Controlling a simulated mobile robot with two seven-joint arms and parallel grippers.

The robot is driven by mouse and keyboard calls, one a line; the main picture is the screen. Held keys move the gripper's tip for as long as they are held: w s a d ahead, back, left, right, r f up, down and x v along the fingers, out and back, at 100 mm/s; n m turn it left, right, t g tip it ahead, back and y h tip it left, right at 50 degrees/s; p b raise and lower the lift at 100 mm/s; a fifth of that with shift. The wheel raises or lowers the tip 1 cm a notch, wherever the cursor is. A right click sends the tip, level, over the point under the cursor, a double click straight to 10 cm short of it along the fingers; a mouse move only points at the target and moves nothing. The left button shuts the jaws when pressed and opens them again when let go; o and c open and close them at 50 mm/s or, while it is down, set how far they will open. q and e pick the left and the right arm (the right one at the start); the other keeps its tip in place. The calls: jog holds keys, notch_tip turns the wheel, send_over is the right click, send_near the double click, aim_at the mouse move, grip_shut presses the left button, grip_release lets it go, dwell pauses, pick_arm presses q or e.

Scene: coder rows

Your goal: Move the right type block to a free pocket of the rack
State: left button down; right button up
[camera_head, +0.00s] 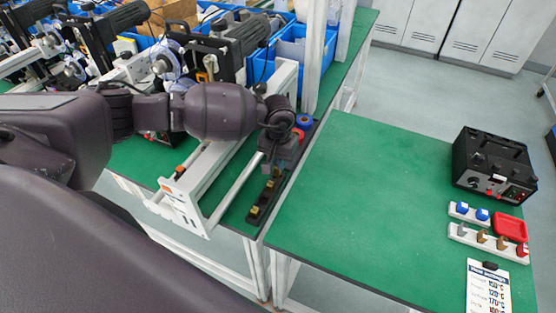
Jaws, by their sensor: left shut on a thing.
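My left gripper (281,154) is over a dark bar (258,212) at the right end of the machine frame on the left table. It is shut, and its fingers hide what it holds, likely a type block. Small brass-coloured blocks (269,184) sit on the bar just below and in front of the gripper. On the right table a white rack (487,252) holds several small grey and brown blocks (482,237). A smaller white rack (467,218) behind it holds blue-topped pieces (462,207). My right gripper is out of view.
A red tray (510,228), a black control box (493,165) and a printed temperature card (488,290) are near the racks. The green right table (360,210) is otherwise clear. A gap separates the tables. Blue and red rolls (304,121) stand behind my gripper.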

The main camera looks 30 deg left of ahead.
pick_arm(q)
jog(key=shift+b, duration=0.35)
dwell(0.7)
jog(key=shift+f+b, duration=0.6)
jog(key=shift+f, duration=0.05)
dwell(0.3)
